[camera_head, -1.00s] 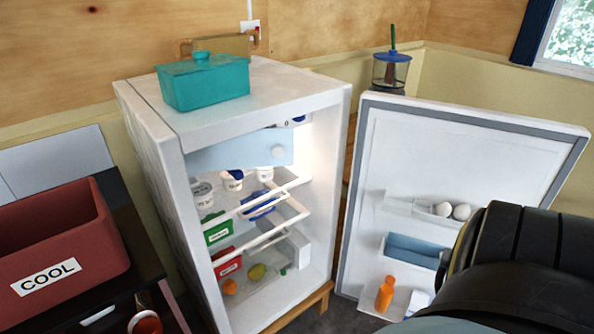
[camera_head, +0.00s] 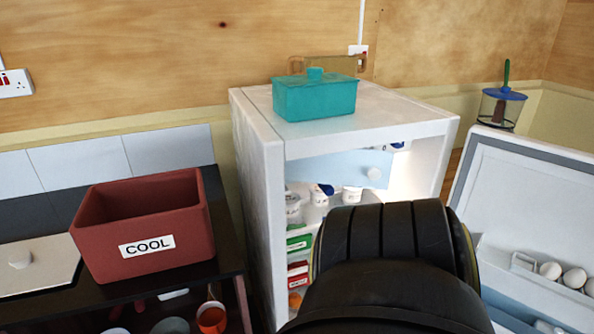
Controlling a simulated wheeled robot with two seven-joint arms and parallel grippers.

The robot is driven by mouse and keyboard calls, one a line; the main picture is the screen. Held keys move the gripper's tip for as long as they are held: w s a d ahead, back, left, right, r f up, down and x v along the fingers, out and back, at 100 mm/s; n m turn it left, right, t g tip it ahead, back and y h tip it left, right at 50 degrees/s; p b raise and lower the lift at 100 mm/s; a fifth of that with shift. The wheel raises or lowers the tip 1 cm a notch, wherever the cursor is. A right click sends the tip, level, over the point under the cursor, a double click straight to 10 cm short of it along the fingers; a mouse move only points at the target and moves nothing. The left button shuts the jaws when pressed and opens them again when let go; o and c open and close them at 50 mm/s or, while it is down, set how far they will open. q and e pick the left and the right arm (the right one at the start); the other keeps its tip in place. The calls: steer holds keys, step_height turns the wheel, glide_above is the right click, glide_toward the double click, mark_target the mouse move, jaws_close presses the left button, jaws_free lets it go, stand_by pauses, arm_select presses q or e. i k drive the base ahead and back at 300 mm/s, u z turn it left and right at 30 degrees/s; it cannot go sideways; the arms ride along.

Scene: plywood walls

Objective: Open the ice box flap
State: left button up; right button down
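The fridge (camera_head: 262,190) stands with its main door (camera_head: 530,200) wide open to the right. The ice box flap (camera_head: 330,170) is a pale blue panel across the upper part of the interior, with a round knob (camera_head: 375,173) near its right end. Blue-and-white items (camera_head: 400,146) show past the flap's upper right corner; I cannot tell whether the flap is fully closed. A thick black part of my arm (camera_head: 390,250) covers the lower front of the fridge, below the flap. Neither gripper is in view.
A teal lidded dish (camera_head: 315,98) sits on the fridge top. White tubs (camera_head: 320,194) stand on the shelf below the flap. A red COOL bin (camera_head: 145,225) is on the dark counter at left. Eggs (camera_head: 562,275) sit in the open door, which bounds the right side.

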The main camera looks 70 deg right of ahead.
mark_target(359, 168)
steer(key=u, duration=0.7)
steer(key=k, duration=1.1)
steer(key=z, duration=2.1)
steer(key=i, duration=0.5)
steer(key=u, duration=0.05)
